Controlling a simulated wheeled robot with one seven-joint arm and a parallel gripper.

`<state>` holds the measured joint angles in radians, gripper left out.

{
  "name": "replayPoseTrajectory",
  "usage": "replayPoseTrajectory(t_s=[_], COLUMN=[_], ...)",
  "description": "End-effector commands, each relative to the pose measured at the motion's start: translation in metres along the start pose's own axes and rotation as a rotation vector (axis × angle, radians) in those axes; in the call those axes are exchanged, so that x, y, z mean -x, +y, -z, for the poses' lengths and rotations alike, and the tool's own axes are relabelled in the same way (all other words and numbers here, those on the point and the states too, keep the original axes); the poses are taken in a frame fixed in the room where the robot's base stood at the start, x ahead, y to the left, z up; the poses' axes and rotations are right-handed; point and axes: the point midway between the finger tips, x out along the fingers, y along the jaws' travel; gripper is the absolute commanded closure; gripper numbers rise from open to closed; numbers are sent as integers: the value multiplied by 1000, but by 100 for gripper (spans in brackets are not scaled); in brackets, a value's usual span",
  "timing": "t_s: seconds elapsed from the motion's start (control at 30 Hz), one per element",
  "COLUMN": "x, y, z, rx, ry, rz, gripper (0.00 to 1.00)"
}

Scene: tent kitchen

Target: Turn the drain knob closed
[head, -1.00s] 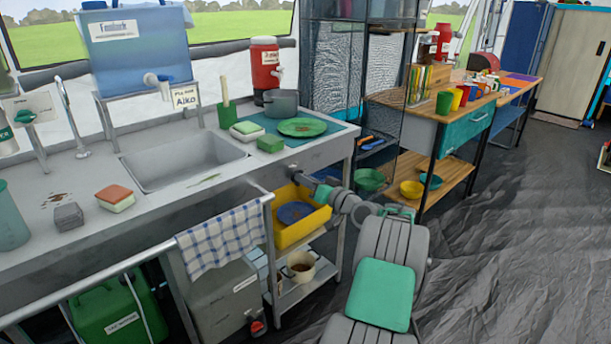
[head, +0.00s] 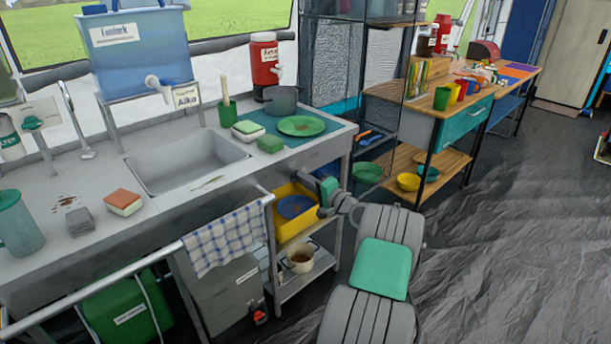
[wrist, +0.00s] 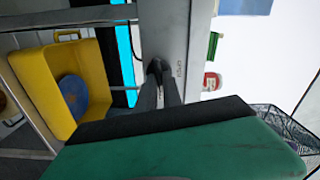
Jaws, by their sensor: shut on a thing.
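The drain knob (wrist: 156,66) is a small dark knob on the front panel (wrist: 184,35) of the sink counter, with a small printed label beside it in the wrist view. My gripper (wrist: 158,78) is at the panel, its two dark fingers closed around the knob, and the fingers hide much of it. The knob's turn angle cannot be read. In the head view my arm reaches to the counter's front right side, and the knob is too small and covered to make out. The sink basin (head: 190,164) looks empty.
A yellow bin (head: 286,231) with a blue dish, also in the wrist view (wrist: 38,92), stands on the shelf below. A checked towel (head: 222,240) hangs on the front rail. A green plate (head: 300,126) lies on the counter. Open dark floor (head: 480,260) lies to the right.

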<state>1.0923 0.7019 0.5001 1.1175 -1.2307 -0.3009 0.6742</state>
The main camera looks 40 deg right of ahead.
Motion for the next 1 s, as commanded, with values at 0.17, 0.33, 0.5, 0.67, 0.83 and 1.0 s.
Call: replayPoseTrajectory(t_s=[0.17, 0.33, 0.5, 0.67, 0.83, 1.0], x=[1, 1, 1, 1, 1, 1], y=[1, 2, 3, 3, 3, 3], z=[0, 0, 0, 0, 0, 0], rx=[-111, -177, -210, -219, -219, -219], ry=[1, 1, 1, 2, 2, 1], rz=[-3, -3, -2, -2, -2, -3], gripper=[100, 100, 100, 100, 100, 85])
